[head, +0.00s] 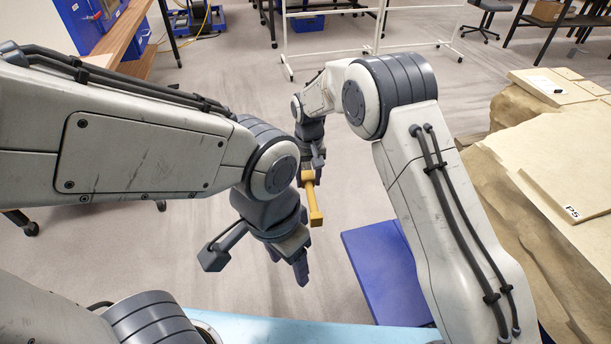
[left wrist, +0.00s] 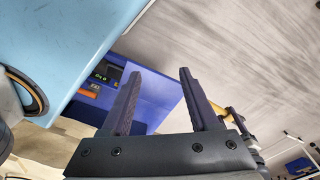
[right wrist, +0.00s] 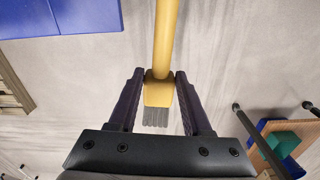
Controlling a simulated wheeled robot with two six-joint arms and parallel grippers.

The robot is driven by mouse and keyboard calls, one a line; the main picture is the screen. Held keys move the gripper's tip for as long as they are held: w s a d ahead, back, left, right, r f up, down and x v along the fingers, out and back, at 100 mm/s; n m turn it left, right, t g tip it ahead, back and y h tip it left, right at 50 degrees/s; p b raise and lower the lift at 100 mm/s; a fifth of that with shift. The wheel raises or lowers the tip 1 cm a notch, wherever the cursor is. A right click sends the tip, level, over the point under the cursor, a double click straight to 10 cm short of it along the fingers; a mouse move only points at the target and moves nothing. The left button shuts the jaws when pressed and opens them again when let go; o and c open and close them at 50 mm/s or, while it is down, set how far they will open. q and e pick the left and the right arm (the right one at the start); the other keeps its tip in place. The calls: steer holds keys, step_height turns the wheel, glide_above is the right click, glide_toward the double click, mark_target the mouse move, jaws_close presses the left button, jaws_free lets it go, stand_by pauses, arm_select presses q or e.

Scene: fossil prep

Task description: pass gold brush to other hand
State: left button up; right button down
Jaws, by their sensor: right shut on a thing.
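The gold brush (head: 314,203) is held in the air by my right gripper (head: 308,176) near the middle of the head view. In the right wrist view my right gripper (right wrist: 160,76) is shut on the brush's wide gold block (right wrist: 159,92). Its grey bristles (right wrist: 154,116) point back toward the palm, and its handle (right wrist: 166,35) extends away from the fingers. My left gripper (head: 287,267) is nearer the camera, below the brush in the picture and apart from it. Its fingers (left wrist: 160,73) are open and empty. Part of the brush (left wrist: 235,115) shows right of them.
A blue panel (head: 385,270) lies right of the left gripper in the head view. A pale blue surface (head: 300,335) runs along the bottom edge. Tan slabs (head: 570,170) fill the right side. The air around both grippers looks clear.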

arm_select(q)
steer(key=w+a+f+m+t, duration=0.1)
steer(key=w+a+m+t, duration=0.15)
steer(key=w+m, duration=0.75)
steer(key=w+a+f+m+t, duration=0.15)
steer(key=w+m+t, duration=0.3)
steer(key=w, duration=0.95)
steer(key=m+g+h, duration=0.2)
steer(key=m+h, duration=0.2)
steer(key=m, duration=0.7)
glide_toward(310, 188)
step_height(310, 188, up, 2)
steer(key=a, duration=0.2)
steer(key=x, duration=0.7)
steer(key=s+d+x, duration=0.1)
steer(key=x, duration=0.3)
steer(key=shift+w+f, duration=0.1)
steer(key=shift+f, duration=0.1)
